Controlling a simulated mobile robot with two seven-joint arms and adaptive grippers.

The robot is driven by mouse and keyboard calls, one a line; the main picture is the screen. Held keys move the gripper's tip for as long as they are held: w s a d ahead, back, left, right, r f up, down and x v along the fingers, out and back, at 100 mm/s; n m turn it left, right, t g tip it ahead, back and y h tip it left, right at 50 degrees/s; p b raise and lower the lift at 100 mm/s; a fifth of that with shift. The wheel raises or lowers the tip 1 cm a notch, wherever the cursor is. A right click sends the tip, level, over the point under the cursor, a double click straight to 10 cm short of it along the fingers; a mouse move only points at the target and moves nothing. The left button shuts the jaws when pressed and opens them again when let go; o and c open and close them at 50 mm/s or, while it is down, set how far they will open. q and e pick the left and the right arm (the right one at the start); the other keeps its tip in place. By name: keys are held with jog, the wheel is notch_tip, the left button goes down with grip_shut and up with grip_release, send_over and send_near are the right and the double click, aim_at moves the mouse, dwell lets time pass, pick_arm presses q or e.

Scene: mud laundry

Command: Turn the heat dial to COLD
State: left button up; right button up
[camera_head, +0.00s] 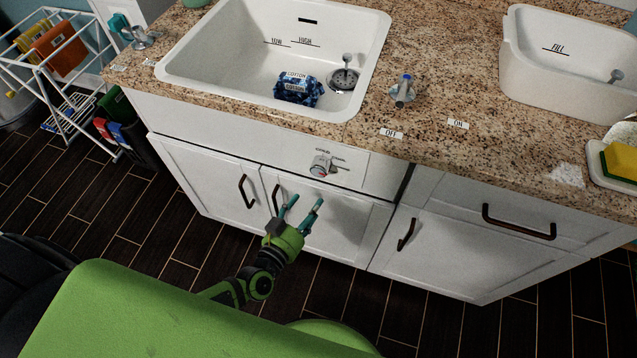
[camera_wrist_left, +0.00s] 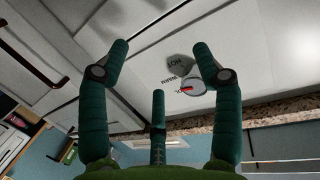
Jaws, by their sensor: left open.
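The heat dial (camera_head: 320,168) is a small round knob with a red mark, on the white front panel below the sink. In the wrist view a teal finger of the gripper (camera_wrist_left: 165,62) partly overlaps the dial's edge. My right gripper is out of view.
The granite counter (camera_head: 440,50) overhangs the panel. Dark handles (camera_head: 247,192) stick out from the cabinet doors. A drying rack (camera_head: 70,80) stands at the far left. The floor before the cabinets is clear.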

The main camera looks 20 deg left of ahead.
aim_at(318, 173)
pick_arm(q)
notch_tip(318, 173, up, 7)
jog(key=n+t+y+b, duration=0.2)
jog(key=n+y+b, duration=0.1)
jog(key=b, duration=0.1)
jog(key=w, duration=0.7)
jog(key=shift+d, duration=0.4)
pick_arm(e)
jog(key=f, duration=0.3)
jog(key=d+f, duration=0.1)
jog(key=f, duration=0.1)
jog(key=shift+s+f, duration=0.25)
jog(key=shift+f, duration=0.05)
pick_arm(q)
jog(key=shift+c, duration=0.4)
